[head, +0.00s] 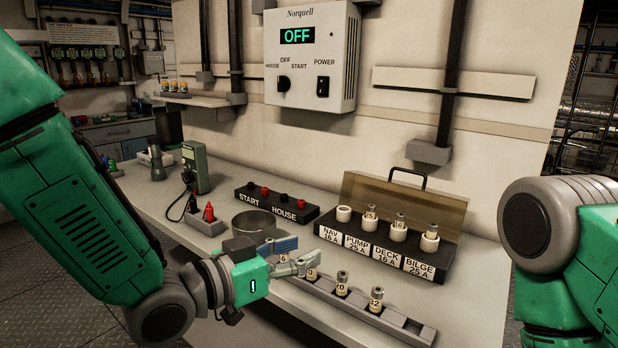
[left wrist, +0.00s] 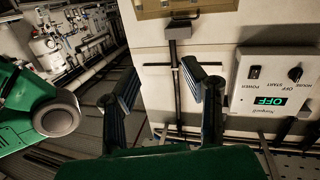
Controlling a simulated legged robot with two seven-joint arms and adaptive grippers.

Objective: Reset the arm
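My left arm comes in from the left in the head view and bends at a grey joint toward the bench. Its gripper (head: 292,256) is over the front of the bench, just behind the strip of small cylinders and in front of the round metal bowl (head: 266,226). In the left wrist view the two fingers of the left gripper (left wrist: 163,80) stand apart with nothing between them. My right arm shows at the right edge of the head view only as a green and grey upper part; its gripper is out of view.
The bench carries a fuse box (head: 391,226) with its lid up, a grey strip (head: 404,325) with several labelled cylinders, a START/HOUSE terminal block (head: 277,204) and a green meter (head: 195,167). The wall unit (head: 311,57) reads OFF; it appears upside down in the left wrist view (left wrist: 270,80).

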